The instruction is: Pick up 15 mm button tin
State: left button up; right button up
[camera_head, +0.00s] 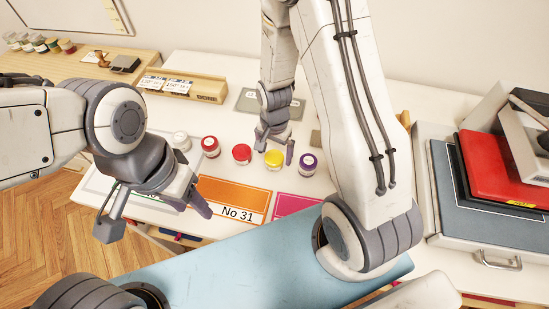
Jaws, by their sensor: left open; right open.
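My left gripper (156,218) is open and empty at the front left.
An orange card marked No 31 (232,198) and a pink card (295,205) lie in front of the tins. A wooden rack (183,86) and a grey plate (247,103) are behind. Red and grey boxes (505,172) are stacked at right. More jars (40,43) stand far left.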

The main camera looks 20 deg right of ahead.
jog(key=shift+f, duration=1.45)
jog(key=c, duration=1.4)
jog(key=shift+c, duration=0.4)
jog(key=shift+r, duration=0.15)
